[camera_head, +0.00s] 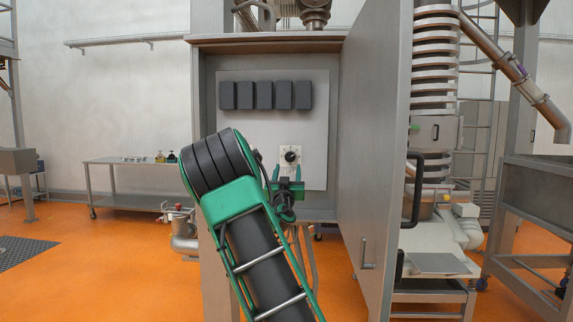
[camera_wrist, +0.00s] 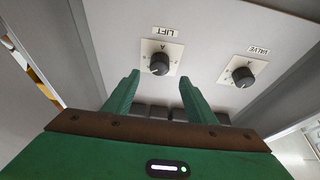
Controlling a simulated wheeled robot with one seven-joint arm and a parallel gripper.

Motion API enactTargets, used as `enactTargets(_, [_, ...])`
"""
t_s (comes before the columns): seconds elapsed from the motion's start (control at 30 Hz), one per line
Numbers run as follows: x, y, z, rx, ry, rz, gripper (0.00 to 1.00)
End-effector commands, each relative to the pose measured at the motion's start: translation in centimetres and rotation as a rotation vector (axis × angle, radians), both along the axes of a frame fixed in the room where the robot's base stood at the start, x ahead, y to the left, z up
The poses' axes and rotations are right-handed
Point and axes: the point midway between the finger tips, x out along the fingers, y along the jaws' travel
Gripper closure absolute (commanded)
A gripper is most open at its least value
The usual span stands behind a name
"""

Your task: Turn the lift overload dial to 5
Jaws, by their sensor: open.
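The lift dial (camera_wrist: 159,65) is a round dark knob on a pale square plate. Its LIFT label appears upside down in the wrist view. A similar dial labelled VALVE (camera_wrist: 243,76) is to its right there. In the head view, one dial (camera_head: 290,156) shows on the cabinet's panel just above my gripper (camera_head: 287,174); the other is hidden behind my arm. It appears to be the lift dial. In the wrist view, my green gripper (camera_wrist: 158,86) is open and empty, its fingers apart and pointing toward the lift dial, seemingly without touching it. The dial's setting is too small to read.
Several dark modules (camera_head: 265,95) line the upper panel. The cabinet's open door (camera_head: 372,150) stands to the right of the panel, and the cabinet's side wall bounds it on the left. A metal table (camera_head: 125,163) stands farther back at left.

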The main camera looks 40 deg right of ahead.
Motion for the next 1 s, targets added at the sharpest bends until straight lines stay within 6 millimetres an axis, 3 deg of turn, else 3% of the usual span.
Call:
enactTargets(0.4, [4.0, -4.7, 2.5, 0.001, -0.001, -0.001, 0.49])
enactTargets(0.87, [4.7, -5.5, 2.9, 0.003, -0.001, 0.001, 0.49])
enactTargets(1.0, [4.7, -5.5, 2.9, 0.003, -0.001, 0.001, 0.8])
